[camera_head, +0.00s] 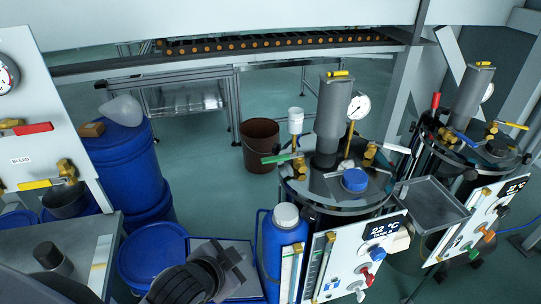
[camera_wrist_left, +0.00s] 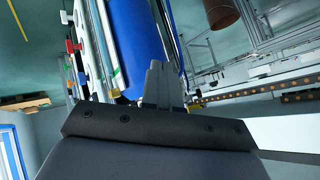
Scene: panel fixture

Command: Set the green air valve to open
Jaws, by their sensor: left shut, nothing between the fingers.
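The green air valve (camera_head: 277,158) is a green lever on a brass body at the left rim of the near tank's lid (camera_head: 330,190). Its lever points left in the head view, out past the rim. My left gripper (camera_head: 232,256) is low in the head view, left of the blue jug and well below and apart from the green lever. Its fingers are shut and empty, as the left wrist view also shows (camera_wrist_left: 158,82). I cannot make out the green valve in the wrist view. My right gripper is not in view.
A blue jug (camera_head: 284,238) with a white cap stands between my left gripper and the tank. The near tank's lid also carries a gauge (camera_head: 359,106), a grey cylinder (camera_head: 328,115) and a blue cap (camera_head: 355,180). A white control panel (camera_head: 345,272) stands in front.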

